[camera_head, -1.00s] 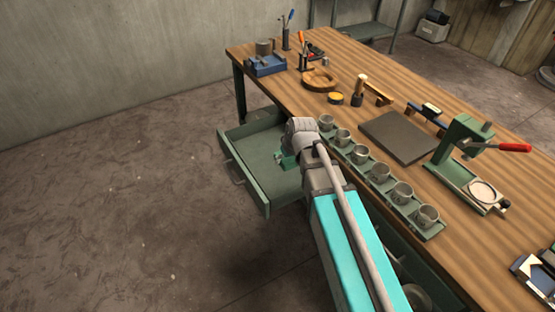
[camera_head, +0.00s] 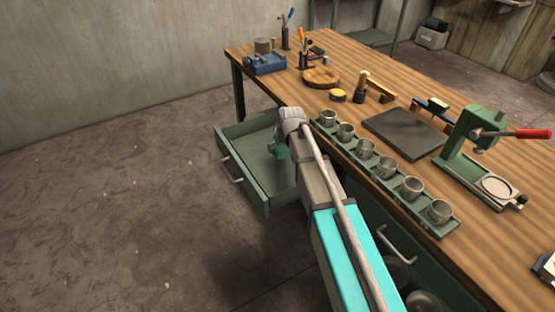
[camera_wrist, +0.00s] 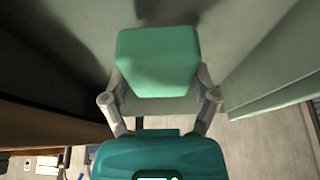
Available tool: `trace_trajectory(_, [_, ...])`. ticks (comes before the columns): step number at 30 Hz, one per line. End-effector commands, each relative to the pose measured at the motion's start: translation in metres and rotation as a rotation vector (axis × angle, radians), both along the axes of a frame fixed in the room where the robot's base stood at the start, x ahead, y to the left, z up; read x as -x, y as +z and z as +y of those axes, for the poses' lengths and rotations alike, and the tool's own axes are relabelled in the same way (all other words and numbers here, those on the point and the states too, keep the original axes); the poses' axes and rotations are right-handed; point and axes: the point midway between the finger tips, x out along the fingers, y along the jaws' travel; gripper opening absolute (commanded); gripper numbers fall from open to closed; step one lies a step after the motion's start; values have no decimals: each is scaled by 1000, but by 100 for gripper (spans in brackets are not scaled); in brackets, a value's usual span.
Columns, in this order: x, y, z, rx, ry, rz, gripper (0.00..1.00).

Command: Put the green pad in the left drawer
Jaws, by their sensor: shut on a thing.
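The left drawer (camera_head: 226,166) is pulled out from the far end of the green workbench, and its visible floor looks bare. My gripper (camera_head: 281,145) hangs at the drawer's right inner part, near the table edge; its wrist and the arm partly hide it. In the wrist view my gripper (camera_wrist: 160,88) is shut on the green pad (camera_wrist: 158,58), a flat light-green block held between the jaws. The drawer's pale green wall (camera_wrist: 275,75) shows at the right. Whether the pad touches the drawer floor is not clear.
The wooden tabletop (camera_head: 400,85) lies right of the drawer. A green tray (camera_head: 447,226) with several metal cups lines its near edge. A dark mat (camera_head: 400,133) and a green press with red handle (camera_head: 475,130) stand behind. Floor (camera_head: 100,200) left of the drawer is clear.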

Motion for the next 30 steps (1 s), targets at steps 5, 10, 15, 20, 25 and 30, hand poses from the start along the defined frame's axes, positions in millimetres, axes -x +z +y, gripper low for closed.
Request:
trace_trajectory(5, [-5, -7, 2, 0, 0, 0, 39])
trace_trajectory(10, [-5, -6, 2, 0, 0, 0, 39])
trace_trajectory(15, [-5, -6, 2, 0, 1, 0, 39])
trace_trajectory(20, [-9, -13, 3, 0, 1, 0, 39])
trace_trajectory(25, [-13, -26, 4, 0, 1, 0, 39])
trace_trajectory(30, [-13, -40, 4, 0, 1, 0, 39])
